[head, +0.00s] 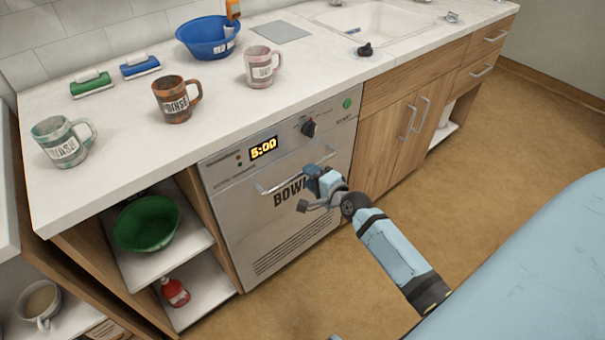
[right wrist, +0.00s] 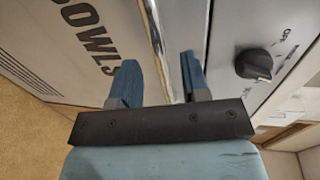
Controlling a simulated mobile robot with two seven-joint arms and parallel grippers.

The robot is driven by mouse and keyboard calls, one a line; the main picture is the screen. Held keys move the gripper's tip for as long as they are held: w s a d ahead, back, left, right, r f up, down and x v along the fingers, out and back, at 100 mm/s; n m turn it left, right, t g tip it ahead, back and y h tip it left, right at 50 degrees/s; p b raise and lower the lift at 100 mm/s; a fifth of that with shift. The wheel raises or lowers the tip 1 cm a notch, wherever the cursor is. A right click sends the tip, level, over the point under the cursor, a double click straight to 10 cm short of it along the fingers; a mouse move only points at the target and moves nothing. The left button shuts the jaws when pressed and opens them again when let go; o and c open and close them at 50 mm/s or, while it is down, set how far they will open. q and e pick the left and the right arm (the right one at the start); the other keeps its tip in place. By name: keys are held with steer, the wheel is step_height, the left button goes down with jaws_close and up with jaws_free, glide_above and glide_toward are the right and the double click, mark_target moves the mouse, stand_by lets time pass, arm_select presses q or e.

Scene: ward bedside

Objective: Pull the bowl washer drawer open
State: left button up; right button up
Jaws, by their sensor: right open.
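The bowl washer (head: 235,230) is a grey metal front set into the counter, with "BOWLS" lettering partly hidden by my gripper. Its drawer looks shut, flush with the cabinets. A silver bar handle (head: 272,188) runs across its upper part. My right gripper (head: 312,190) is at the handle's right half. In the right wrist view the handle (right wrist: 154,35) passes between the two open blue fingers (right wrist: 158,82), with a gap on each side; contact does not show. The washer front (right wrist: 90,30) fills much of that view.
A dark knob (head: 309,128) and a lit "5:00" display (head: 263,149) sit above the handle. Mugs, including a brown one (head: 172,100), and a blue bowl (head: 207,40) stand on the counter. Open shelves with a green bowl (head: 147,223) are left. Floor before the washer is clear.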

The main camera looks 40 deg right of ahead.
steer(key=shift+x, duration=1.95)
jaws_close()
